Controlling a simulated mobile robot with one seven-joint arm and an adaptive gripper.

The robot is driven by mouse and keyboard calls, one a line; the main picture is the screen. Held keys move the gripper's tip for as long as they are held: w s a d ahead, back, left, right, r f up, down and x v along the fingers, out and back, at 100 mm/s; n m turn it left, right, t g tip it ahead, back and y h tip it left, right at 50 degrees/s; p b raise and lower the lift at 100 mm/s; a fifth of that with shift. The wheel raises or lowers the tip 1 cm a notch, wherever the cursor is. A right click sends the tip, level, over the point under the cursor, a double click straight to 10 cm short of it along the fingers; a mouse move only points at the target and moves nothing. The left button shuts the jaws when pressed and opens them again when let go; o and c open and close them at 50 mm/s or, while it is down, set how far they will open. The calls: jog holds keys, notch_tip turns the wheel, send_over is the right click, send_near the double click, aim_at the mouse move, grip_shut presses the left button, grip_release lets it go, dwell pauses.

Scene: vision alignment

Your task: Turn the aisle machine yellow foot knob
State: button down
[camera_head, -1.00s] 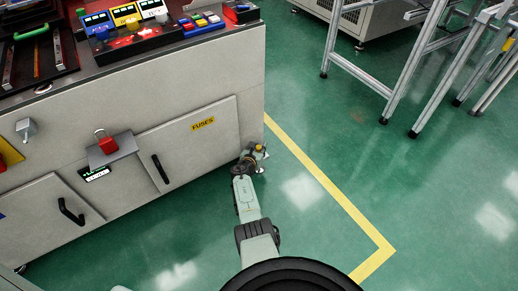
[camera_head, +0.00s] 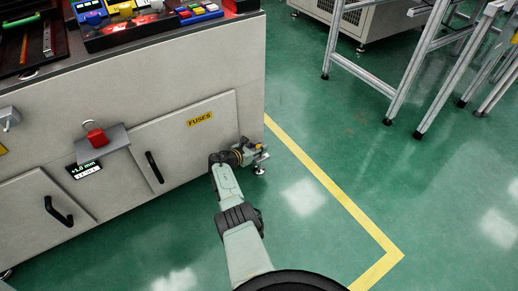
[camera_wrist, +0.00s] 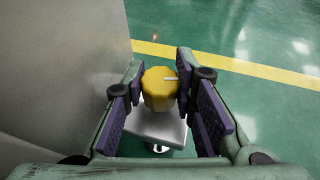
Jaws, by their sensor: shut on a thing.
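The yellow foot knob (camera_wrist: 160,88) is faceted, with a white mark on its top. In the wrist view it sits between my gripper's two purple-padded fingers above a grey metal bracket (camera_wrist: 155,127). My gripper (camera_wrist: 160,92) is shut on the knob, one finger on each side. In the head view my gripper (camera_head: 257,155) is low at the right corner of the grey machine (camera_head: 140,95), and the knob is hard to make out there. A levelling foot (camera_head: 259,170) shows just below it on the floor. A small display (camera_head: 86,170) on the machine reads about +1.0 mm.
The machine's side wall (camera_wrist: 60,60) stands close to the left of my gripper. A FUSES door (camera_head: 190,135) with a black handle is on the machine. Green floor with a yellow line (camera_head: 335,200) lies open to the right. Metal frames (camera_head: 420,70) stand at the back right.

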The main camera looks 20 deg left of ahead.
aim_at(259, 146)
jog(key=c, duration=1.3)
grip_release()
jog(key=shift+r, duration=0.15)
notch_tip(259, 146, up, 10)
jog(key=shift+f, duration=0.1)
